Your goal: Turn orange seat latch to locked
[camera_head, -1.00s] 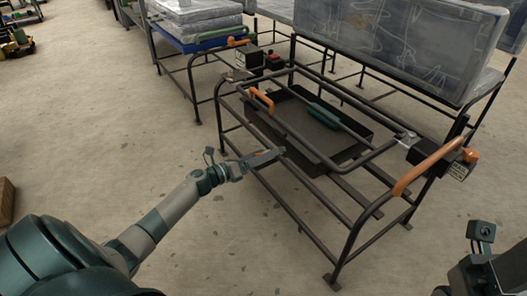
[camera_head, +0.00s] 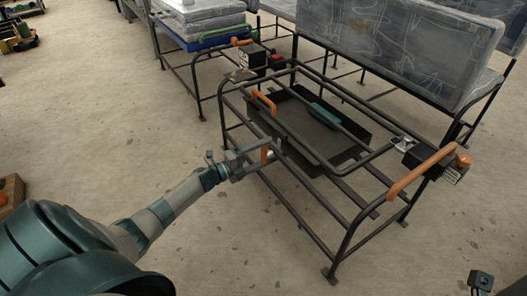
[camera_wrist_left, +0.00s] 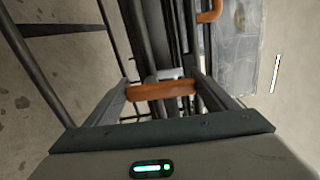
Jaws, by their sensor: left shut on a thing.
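The orange latch (camera_head: 264,156) is a short bar at the near left side of the black tubular seat frame (camera_head: 300,222). In the head view it stands roughly upright. My left gripper (camera_head: 258,157) is shut on it. In the left wrist view the orange bar (camera_wrist_left: 161,90) lies across between the two fingers (camera_wrist_left: 160,92). Its pivot and any lock marking are hidden or too small to tell.
A dark tray (camera_head: 335,157) with a green handle (camera_head: 324,113) sits inside the frame. Orange handles are at its back left (camera_head: 264,102) and right (camera_head: 420,172), the latter beside a black box (camera_head: 433,162). Wrapped seats (camera_head: 400,50) stand behind.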

